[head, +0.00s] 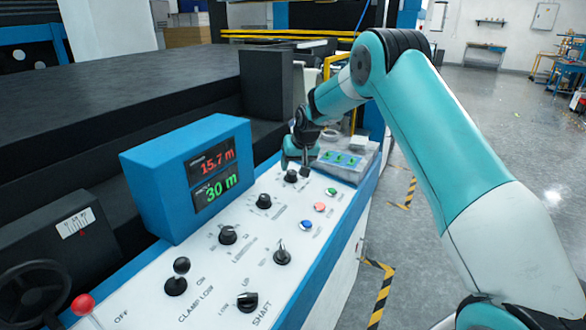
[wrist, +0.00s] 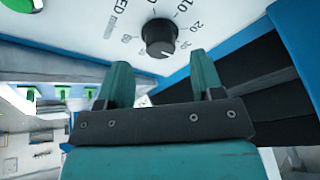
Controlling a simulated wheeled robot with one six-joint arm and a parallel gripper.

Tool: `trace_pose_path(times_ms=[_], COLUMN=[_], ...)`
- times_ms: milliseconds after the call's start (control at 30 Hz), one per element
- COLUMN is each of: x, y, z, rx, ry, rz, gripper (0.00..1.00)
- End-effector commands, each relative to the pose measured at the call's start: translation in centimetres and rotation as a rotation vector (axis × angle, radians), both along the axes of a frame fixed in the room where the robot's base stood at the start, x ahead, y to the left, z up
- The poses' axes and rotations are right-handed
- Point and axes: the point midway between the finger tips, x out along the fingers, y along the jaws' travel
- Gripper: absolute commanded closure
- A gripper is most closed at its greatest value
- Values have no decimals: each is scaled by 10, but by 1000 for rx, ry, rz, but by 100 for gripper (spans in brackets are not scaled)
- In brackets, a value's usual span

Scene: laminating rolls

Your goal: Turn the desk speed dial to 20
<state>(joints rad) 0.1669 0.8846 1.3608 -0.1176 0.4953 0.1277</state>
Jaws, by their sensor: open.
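The speed dial is a black round knob (wrist: 160,37) on the white desk panel, near the top middle of the wrist view. Printed numbers including 10, 20 and 30 run down its right side, with part of the word SPEED to its left. A faint light mark shows at the knob's lower edge, away from the 20. In the head view the knob (head: 291,175) is at the far end of the panel, just below my gripper (head: 298,157). In the wrist view my gripper (wrist: 160,62) is open and empty, its two fingers apart on either side below the knob.
Several other black knobs, such as one (head: 263,201), and coloured buttons (head: 320,207) share the panel. A blue display box (head: 160,178) reading 15.7 m and 30 m stands to the left. A small box with green buttons (head: 343,159) is close to my gripper's right.

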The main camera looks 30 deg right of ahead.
Motion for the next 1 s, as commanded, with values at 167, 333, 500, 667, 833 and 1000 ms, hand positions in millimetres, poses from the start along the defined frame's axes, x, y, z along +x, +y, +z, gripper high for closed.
trace_pose_path(times_ms=[167,333,500,667,833,1000], x=[11,15,16,16,16,16], y=[1,2,2,2,2,2], z=[-24,-35,-37,-37,-36,-37], rx=[0,0,0,0,0,0], ry=[1,0,0,0,0,0], rz=[0,0,0,0,0,2], gripper=[39,39,39,48,87,88])
